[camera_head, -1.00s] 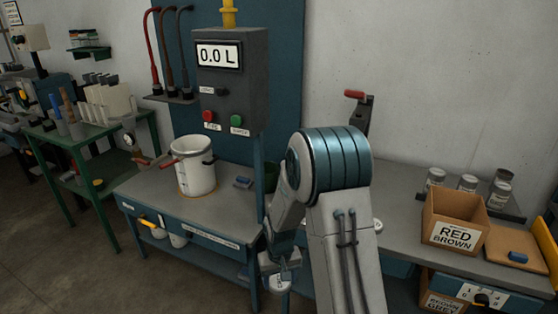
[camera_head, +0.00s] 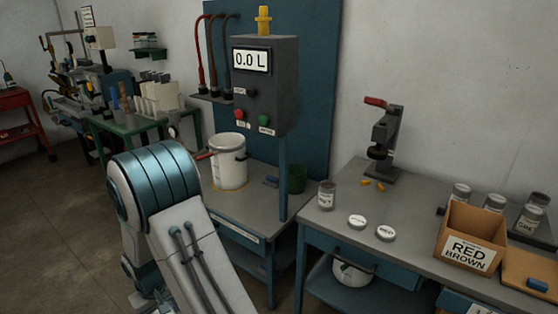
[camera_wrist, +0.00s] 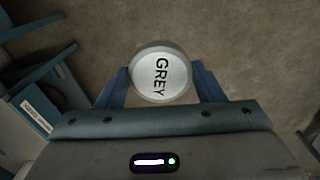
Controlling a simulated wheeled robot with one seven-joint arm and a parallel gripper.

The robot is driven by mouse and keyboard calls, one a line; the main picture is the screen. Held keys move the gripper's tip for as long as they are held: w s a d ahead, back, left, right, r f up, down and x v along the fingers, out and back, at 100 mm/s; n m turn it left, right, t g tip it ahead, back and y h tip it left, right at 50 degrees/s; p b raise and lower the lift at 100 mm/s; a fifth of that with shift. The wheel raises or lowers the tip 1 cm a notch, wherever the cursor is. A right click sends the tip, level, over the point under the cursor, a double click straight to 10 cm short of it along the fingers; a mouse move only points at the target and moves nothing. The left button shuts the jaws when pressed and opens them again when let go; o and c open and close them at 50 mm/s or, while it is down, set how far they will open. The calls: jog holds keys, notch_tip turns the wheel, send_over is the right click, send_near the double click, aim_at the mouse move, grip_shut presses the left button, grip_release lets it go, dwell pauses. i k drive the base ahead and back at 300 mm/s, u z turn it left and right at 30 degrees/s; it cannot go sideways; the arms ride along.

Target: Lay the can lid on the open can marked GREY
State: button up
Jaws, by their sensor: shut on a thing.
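My gripper (camera_wrist: 160,72) is shut on a round, white-topped can lid (camera_wrist: 162,77) marked GREY, with a blue finger on each side of it. The lid is over bare floor in the wrist view. In the head view my arm hides the gripper and the lid. An upright can or jar (camera_head: 327,195) with a label too small to read stands at the left end of the right-hand bench. Two more flat white-topped discs (camera_head: 357,221) (camera_head: 386,233) lie on the bench to its right.
The grey-topped bench (camera_head: 330,230) has free room at its front. A lever press (camera_head: 385,140) stands at the back. A RED BROWN box (camera_head: 468,255) and several cans are at the right. A white pot (camera_head: 228,165) and a 0.0 L panel (camera_head: 262,80) are at the left.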

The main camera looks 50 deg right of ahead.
aim_at(327, 192)
jog(key=u, duration=0.3)
jog(key=i, duration=1.4)
jog(key=z, duration=2.55)
